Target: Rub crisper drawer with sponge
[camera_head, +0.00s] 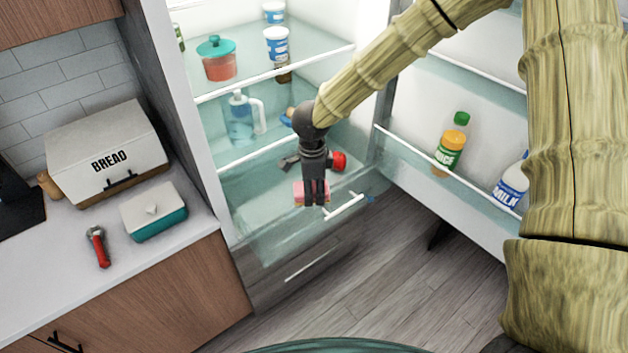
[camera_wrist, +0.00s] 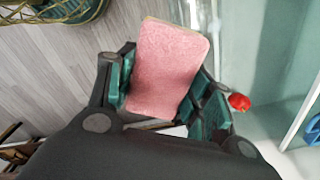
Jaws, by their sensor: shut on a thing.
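My gripper (camera_head: 314,200) is shut on a pink sponge (camera_head: 299,193), which also shows between the fingers in the wrist view (camera_wrist: 165,62). In the head view it is at the front of the clear crisper drawer (camera_head: 268,232), near the white handle (camera_head: 345,206). The drawer is at the bottom of the open fridge. I cannot tell whether the sponge touches the drawer. The gripper hides part of the drawer front and of the sponge. A red round item (camera_head: 339,161) lies behind the gripper and shows in the wrist view (camera_wrist: 239,102).
The open fridge door (camera_head: 455,190) at the right carries a juice bottle (camera_head: 450,146) and a milk bottle (camera_head: 511,186). Shelves above hold a pitcher (camera_head: 240,118) and containers. At the left, the counter (camera_head: 60,270) bears a bread box (camera_head: 108,150). The floor (camera_head: 400,270) before the fridge is clear.

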